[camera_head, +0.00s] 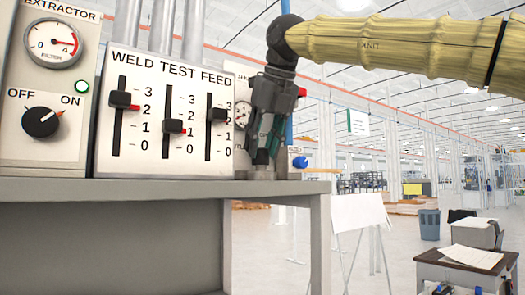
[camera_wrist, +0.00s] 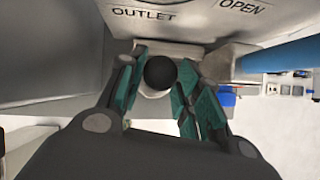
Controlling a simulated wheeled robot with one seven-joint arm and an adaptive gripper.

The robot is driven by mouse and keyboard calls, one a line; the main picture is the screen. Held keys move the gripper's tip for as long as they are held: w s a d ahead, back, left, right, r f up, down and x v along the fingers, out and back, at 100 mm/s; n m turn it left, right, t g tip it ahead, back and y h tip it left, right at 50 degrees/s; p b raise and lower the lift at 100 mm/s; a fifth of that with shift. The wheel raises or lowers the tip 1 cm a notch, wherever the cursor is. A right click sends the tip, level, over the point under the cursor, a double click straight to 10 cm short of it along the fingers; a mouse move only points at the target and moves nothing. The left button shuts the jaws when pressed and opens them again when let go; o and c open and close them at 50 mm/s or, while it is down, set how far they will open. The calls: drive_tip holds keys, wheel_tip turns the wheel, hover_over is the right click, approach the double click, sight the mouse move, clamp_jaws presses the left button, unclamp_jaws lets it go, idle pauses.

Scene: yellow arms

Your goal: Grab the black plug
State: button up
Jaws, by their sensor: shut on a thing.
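The black plug (camera_wrist: 160,71) shows in the wrist view as a round dark end on a pale fitting, below a panel marked OUTLET. My gripper (camera_wrist: 161,84) has its teal-padded fingers on both sides of it and is shut on it. In the head view my gripper (camera_head: 264,158) points down at the right end of the bench, beside the weld panel. The plug cannot be made out there, as the fingers cover that spot.
The grey bench (camera_head: 150,190) carries the WELD TEST FEED slider panel (camera_head: 193,122) and the extractor panel (camera_head: 45,85) to the left. A blue pipe (camera_wrist: 290,53) runs close on the right. A white board (camera_head: 358,212) stands beyond the bench on open floor.

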drive_tip(key=shift+s+d+f+t+b, duration=0.2)
drive_tip(key=shift+t+b, duration=0.2)
drive_tip(key=shift+b, duration=0.3)
drive_tip(key=shift+s+d+t+y+b, duration=0.25)
drive_tip(key=shift+s+t+y+b, duration=0.45)
drive_tip(key=shift+t+b, duration=0.7)
drive_tip(key=shift+s+r+b, duration=0.7)
drive_tip(key=shift+r+b, duration=0.05)
drive_tip(key=shift+r, duration=2.05)
drive_tip(key=s+d+r+g+b, duration=0.1)
drive_tip(key=s+d, duration=0.3)
drive_tip(key=s, duration=0.5)
drive_tip(key=s+d+r+g+h+b, duration=0.1)
drive_tip(key=s+d, duration=0.4)
drive_tip(key=s, duration=0.5)
drive_tip(key=shift+d+r+g+b, duration=0.2)
drive_tip(key=shift+g+b, duration=0.6)
drive_tip(key=shift+b, duration=0.45)
